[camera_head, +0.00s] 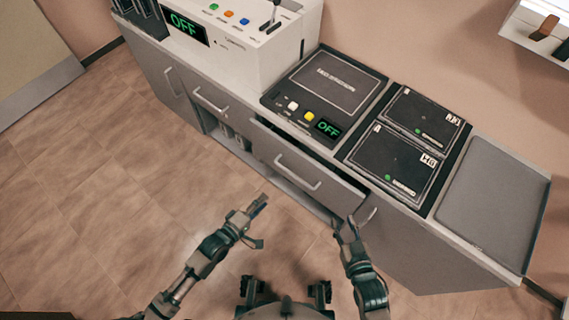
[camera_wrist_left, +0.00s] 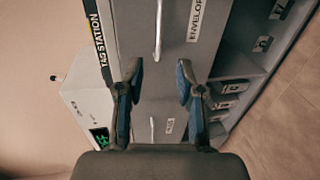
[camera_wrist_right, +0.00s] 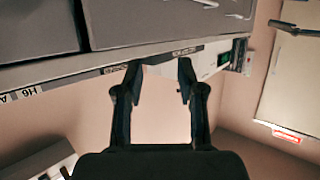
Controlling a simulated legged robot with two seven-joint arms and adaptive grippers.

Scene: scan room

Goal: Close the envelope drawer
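The envelope drawer (camera_head: 325,172) is a grey front with a pale bar handle (camera_head: 298,175). It stands pulled out a little, with a dark gap along its top edge below the counter. In the left wrist view its front (camera_wrist_left: 215,45) shows side-on with a partly cut-off ENVELOPE label (camera_wrist_left: 194,20) and a handle (camera_wrist_left: 157,30). My left gripper (camera_head: 260,222) is open and empty, in front of the drawer and apart from it. My right gripper (camera_head: 346,222) is open and empty, near the drawer's right end; whether it touches anything cannot be told.
A flat device with an OFF display (camera_head: 328,128) and two black pads (camera_head: 395,160) sit on the counter above. A grey tray (camera_head: 490,205) is at the right. Another drawer (camera_head: 212,100) and an open shelf lie to the left. The tiled floor (camera_head: 110,190) at left is clear.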

